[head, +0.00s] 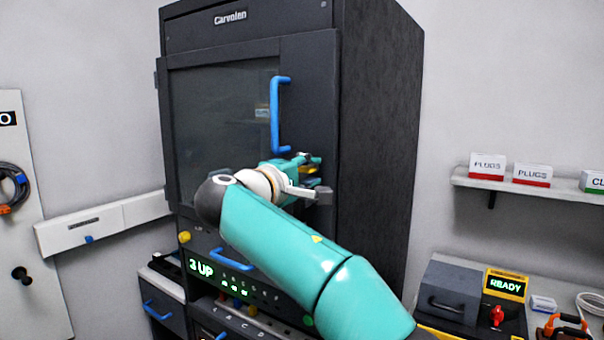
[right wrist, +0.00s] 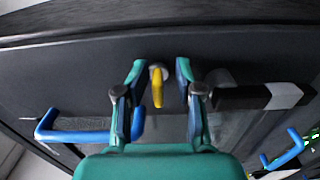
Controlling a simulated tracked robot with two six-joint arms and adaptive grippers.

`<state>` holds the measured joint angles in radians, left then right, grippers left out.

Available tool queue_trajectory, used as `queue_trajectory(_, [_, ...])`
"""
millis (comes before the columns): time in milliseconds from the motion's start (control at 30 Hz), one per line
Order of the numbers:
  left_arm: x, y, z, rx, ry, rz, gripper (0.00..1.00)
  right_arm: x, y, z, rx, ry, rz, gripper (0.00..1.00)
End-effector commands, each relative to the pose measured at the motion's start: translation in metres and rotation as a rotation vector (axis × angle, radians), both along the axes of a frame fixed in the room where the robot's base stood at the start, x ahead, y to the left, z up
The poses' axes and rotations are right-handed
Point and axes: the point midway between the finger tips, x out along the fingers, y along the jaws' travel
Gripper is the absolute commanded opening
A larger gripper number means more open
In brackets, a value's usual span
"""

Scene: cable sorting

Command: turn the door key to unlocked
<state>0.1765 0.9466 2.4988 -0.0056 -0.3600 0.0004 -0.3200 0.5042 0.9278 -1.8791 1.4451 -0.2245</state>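The yellow door key (right wrist: 157,88) sits in a round metal lock (right wrist: 158,70) on the dark cabinet door. In the right wrist view its grip points down the picture. My right gripper (right wrist: 160,72) is open, with one finger on each side of the key and a visible gap on both sides. In the head view my right gripper (head: 306,168) is at the door's right part, below the blue door handle (head: 276,115), and mostly hides the key. My left gripper is not in view.
A dark bar with a pale end (right wrist: 262,97) sticks out close beside the right gripper's finger. The blue door handle also shows in the right wrist view (right wrist: 70,132). A display panel (head: 230,282) is below the door. A shelf with boxes (head: 530,186) is at right.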

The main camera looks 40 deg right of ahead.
Motion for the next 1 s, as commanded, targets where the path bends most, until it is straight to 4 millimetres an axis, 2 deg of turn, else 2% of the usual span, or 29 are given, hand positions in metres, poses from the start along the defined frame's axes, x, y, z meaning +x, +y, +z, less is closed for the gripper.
queue_trajectory(267, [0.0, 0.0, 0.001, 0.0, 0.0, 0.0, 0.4, 0.001, 0.002, 0.001, -0.002, 0.0, 0.005, 0.35])
queue_trajectory(433, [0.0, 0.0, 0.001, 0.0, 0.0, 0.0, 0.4, -0.003, 0.013, 0.001, -0.002, 0.0, 0.008, 0.35])
queue_trajectory(567, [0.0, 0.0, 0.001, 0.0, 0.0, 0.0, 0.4, -0.012, 0.032, 0.001, -0.004, 0.001, 0.01, 0.35])
queue_trajectory(800, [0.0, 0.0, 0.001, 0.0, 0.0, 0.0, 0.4, -0.031, 0.078, 0.0, -0.002, 0.0, 0.009, 0.35])
queue_trajectory(1000, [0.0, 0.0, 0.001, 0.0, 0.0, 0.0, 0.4, -0.043, 0.104, 0.0, -0.001, 0.0, 0.006, 0.35])
